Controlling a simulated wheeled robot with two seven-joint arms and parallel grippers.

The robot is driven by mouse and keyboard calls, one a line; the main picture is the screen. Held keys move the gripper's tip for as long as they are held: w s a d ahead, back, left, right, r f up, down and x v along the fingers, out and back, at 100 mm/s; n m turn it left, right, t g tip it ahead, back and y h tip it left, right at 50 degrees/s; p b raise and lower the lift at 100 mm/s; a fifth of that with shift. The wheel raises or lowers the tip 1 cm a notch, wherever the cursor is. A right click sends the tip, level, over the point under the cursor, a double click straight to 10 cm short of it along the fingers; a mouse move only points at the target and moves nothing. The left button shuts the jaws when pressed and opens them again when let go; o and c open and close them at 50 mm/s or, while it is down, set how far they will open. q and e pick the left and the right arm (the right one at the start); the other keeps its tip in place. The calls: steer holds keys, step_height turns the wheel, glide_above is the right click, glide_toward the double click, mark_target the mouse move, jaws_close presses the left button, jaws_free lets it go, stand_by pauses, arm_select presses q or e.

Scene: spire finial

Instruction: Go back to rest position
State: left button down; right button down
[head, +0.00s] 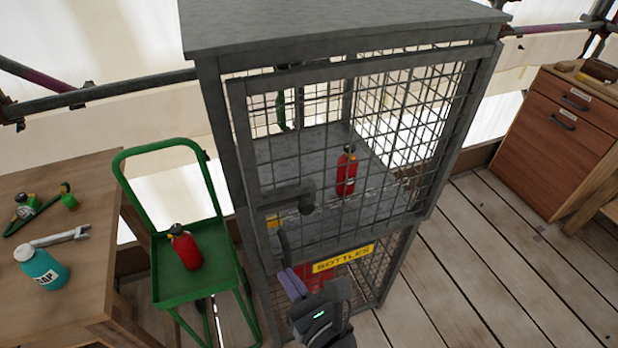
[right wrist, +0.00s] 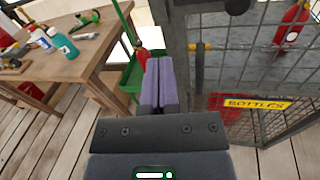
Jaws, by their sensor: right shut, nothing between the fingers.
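My right gripper (head: 292,284) is shut and empty, in front of the lower part of the grey mesh cage (head: 225,130). In the right wrist view its two purple-grey fingers (right wrist: 160,82) lie together with nothing between them. They point forward, just left of the cage's post, with the green trolley behind them. My left gripper is not in view.
A red bottle (head: 346,170) stands inside the cage's upper compartment, behind the mesh door with its handle (head: 290,197). A second red bottle (head: 185,246) stands on the green trolley (head: 215,274). A workbench (head: 90,300) with tools is left. Plank floor (head: 490,270) at right is clear.

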steer(key=s+d+f+m+g+h+b, duration=0.1)
steer(key=s+d+f+m+g+h, duration=0.15)
steer(key=d+f+m, duration=0.45)
steer(key=s+d+f+m+g+h+b, duration=0.15)
steer(key=d+f+m+h, duration=0.25)
steer(key=f+m, duration=0.6)
steer(key=s+d+f+m+g+h+b, duration=0.1)
steer(key=s+d+f+m+g+h, duration=0.15)
steer(key=d+f+m, duration=0.65)
steer(key=s+d+f+m+g, duration=0.1)
steer(key=s+f+m+g, duration=0.1)
steer(key=s+f+m, duration=0.2)
steer(key=s+d+f+m+g+h, duration=0.1)
steer(key=s+f+m, duration=0.3)
steer(key=s, duration=0.6)
steer(key=s+d+f+m+g+h+b, duration=0.1)
steer(key=s+f+m+g, duration=0.2)
steer(key=s+m, duration=0.3)
steer(key=shift+s+f, duration=0.8)
steer(key=shift+s, duration=0.3)
steer(key=shift+w+d+g, duration=0.1)
steer(key=shift+g, duration=0.15)
